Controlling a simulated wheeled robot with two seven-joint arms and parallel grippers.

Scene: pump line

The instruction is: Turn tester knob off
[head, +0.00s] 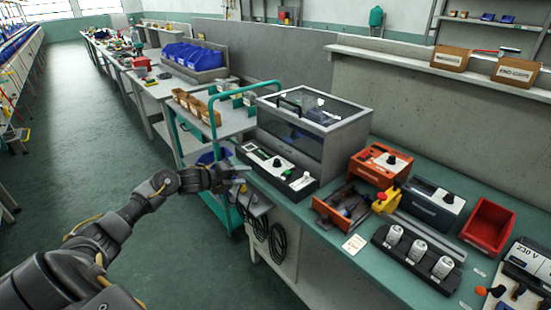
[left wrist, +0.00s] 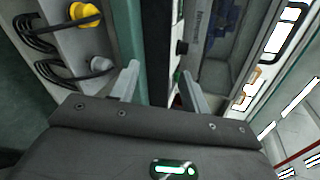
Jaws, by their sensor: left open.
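A long low black-and-white control box (head: 296,178) stands at the bench's left edge, in front of a clear-lidded test box (head: 310,140). The knob's setting cannot be made out. My left gripper (head: 243,169) is just left of the control box, apart from the knob. In the left wrist view its two fingers (left wrist: 160,88) are spread, with nothing held between them. My right gripper is in no view.
An orange box with a black knob (head: 380,164) and a blue-grey box (head: 433,205) stand farther right, with a red bin (head: 488,226). A green-framed cart (head: 213,125) stands beyond my left gripper. Yellow and white plugs (left wrist: 84,12) with cables hang on the bench side.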

